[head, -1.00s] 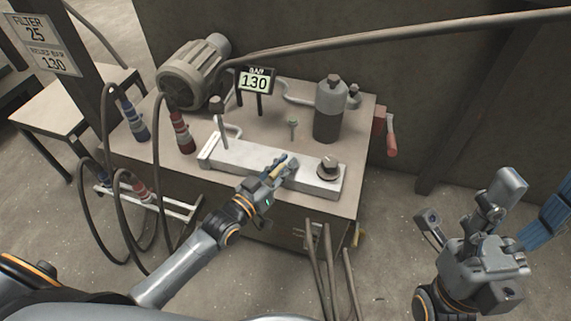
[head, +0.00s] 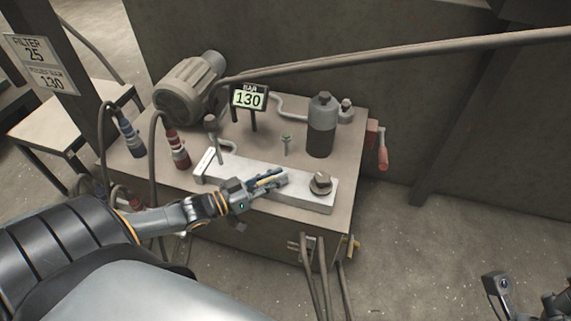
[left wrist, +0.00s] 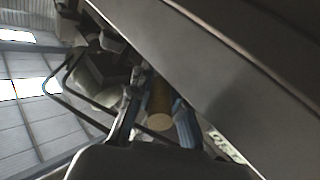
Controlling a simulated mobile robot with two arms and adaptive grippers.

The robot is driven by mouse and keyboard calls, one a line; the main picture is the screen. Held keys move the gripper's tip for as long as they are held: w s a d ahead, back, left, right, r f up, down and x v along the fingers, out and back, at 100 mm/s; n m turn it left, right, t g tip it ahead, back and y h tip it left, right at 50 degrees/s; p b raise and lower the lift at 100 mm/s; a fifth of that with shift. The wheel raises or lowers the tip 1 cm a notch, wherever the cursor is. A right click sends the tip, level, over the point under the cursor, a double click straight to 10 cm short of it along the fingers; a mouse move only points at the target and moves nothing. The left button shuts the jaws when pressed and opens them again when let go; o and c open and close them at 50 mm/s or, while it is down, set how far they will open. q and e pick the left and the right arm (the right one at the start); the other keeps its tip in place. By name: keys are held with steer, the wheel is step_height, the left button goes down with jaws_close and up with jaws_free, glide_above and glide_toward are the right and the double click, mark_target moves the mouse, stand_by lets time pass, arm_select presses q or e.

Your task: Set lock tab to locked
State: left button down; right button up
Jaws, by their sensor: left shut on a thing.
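A pale metal block (head: 222,163) lies along the front of the bench top. My left gripper (head: 270,180) is over its middle, shut on a yellow cylindrical piece. That yellow piece (left wrist: 160,106) also shows between the fingers in the left wrist view, beside a blue finger pad (left wrist: 184,125). I cannot tell whether the piece touches the block. A dark round knob (head: 321,184) stands on the block's right end. I cannot make out a lock tab for certain. Only part of my right gripper (head: 497,284) shows at the lower right edge; its jaw state is unclear.
Behind the block stand a motor (head: 189,88), a display reading 130 (head: 249,97), a dark bottle (head: 321,126) and a lever (head: 213,138). Red (head: 176,148) and blue (head: 131,138) hose couplings stand left. A red handle (head: 383,150) juts out right. Hoses hang below the front.

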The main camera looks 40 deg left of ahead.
arm_select(q)
steer(key=shift+s+f, duration=0.1)
steer(key=shift+f, duration=0.1)
steer(key=c, duration=1.3)
jaws_free()
steer(key=shift+o, duration=0.2)
steer(key=shift+r, duration=0.1)
steer(key=v, duration=1.2)
steer(key=shift+c, duration=0.2)
